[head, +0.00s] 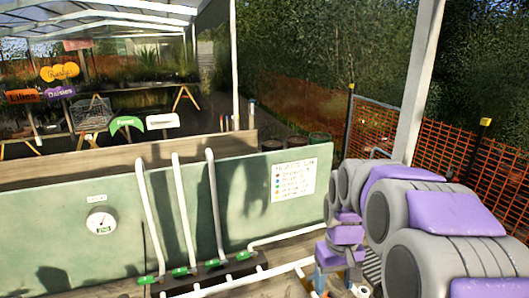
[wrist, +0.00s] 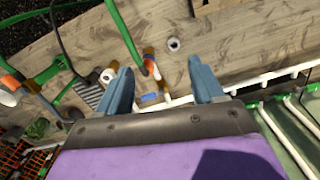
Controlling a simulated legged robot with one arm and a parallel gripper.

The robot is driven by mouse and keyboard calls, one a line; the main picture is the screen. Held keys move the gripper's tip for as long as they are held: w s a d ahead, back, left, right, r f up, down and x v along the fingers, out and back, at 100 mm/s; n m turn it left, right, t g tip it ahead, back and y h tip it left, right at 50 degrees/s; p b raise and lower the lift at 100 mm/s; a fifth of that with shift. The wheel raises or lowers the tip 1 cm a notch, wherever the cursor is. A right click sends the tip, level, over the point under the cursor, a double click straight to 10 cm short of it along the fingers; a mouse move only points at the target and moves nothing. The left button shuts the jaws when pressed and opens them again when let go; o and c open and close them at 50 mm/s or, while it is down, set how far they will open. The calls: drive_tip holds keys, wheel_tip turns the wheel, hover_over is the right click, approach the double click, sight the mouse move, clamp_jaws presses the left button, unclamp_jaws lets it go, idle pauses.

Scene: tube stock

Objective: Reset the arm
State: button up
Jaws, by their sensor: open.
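My gripper (wrist: 159,64) shows in the wrist view with its two blue-grey fingers spread apart and nothing between them. It points down over a wooden bench top (wrist: 215,45). In the head view my purple and grey arm fills the lower right, bent, with its end low over the bench near the bottom edge. The fingertips there are mostly hidden or cut off by the frame.
A green panel (head: 245,200) with white upright pipes (head: 215,200), a gauge (head: 101,222) and a chart (head: 294,180) stands behind the bench. Green valves (head: 180,272) line its foot. An orange mesh fence (head: 450,150) and a white post (head: 417,80) stand right.

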drive_tip(key=s+a+f, duration=0.1)
drive_tip(key=s+a, duration=0.1)
drive_tip(key=s, duration=1.2)
drive_tip(key=s+a+f+m+g, duration=0.1)
drive_tip(key=s+a, duration=0.1)
drive_tip(key=s, duration=1.2)
drive_tip(key=shift+a+m, duration=0.25)
drive_tip(key=shift+m, duration=0.05)
drive_tip(key=shift+f, duration=0.1)
drive_tip(key=shift+c, duration=0.4)
